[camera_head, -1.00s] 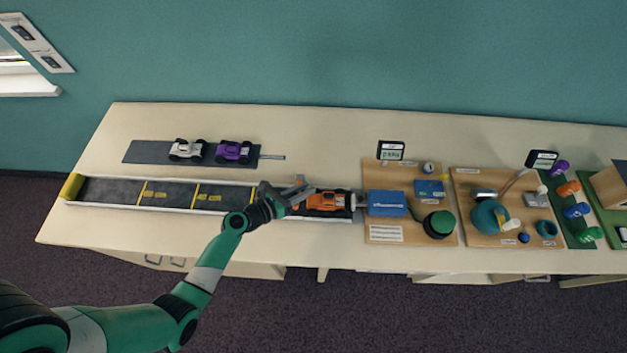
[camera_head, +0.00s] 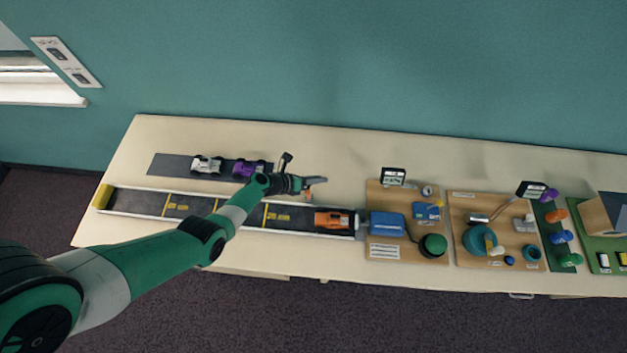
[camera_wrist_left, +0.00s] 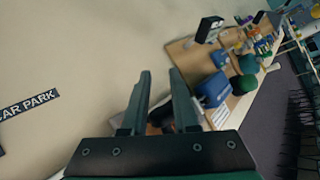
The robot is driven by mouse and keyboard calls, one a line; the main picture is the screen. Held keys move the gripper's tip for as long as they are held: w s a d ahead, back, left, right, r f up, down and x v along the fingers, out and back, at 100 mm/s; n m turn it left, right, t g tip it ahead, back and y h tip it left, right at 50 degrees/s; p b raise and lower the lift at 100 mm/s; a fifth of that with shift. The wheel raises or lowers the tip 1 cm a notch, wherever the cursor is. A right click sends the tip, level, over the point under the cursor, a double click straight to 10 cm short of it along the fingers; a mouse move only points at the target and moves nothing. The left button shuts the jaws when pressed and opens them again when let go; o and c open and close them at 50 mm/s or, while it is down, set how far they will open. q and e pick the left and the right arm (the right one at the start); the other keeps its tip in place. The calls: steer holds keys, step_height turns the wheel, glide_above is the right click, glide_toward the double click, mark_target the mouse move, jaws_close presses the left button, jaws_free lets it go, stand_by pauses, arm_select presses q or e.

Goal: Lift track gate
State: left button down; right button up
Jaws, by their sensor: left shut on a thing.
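My left gripper (camera_head: 318,181) is above the far side of the dark track (camera_head: 230,210), left of and beyond the orange car (camera_head: 330,219). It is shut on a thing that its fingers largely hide. A small orange-brown piece (camera_head: 308,195) shows just below the fingers; it appears to be the track gate, but its shape is too small to make out. In the left wrist view the two fingers (camera_wrist_left: 160,100) stand apart, with a small brownish patch low between them. The orange car stands at the track's right end. My right gripper is not in view.
A white car (camera_head: 206,164) and a purple car (camera_head: 248,168) stand on a grey strip behind the track. A board with a blue box (camera_head: 386,223) and a green button (camera_head: 433,245) lies right of the track. The table's back middle is clear.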

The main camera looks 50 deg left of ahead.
arm_select(q)
steer(key=shift+w+a+f+b, duration=0.8)
steer(key=shift+a+f+b, duration=0.2)
steer(key=shift+a, duration=0.15)
steer(key=shift+w+a, duration=0.1)
stand_by(0.6)
stand_by(1.3)
steer(key=c, duration=1.1)
jaws_free()
steer(key=shift+o, duration=1.1)
steer(key=shift+s+f, duration=0.1)
steer(key=shift+s, duration=0.25)
steer(key=shift+o, duration=1.1)
steer(key=shift+w+r, duration=0.15)
steer(key=shift+r, duration=0.1)
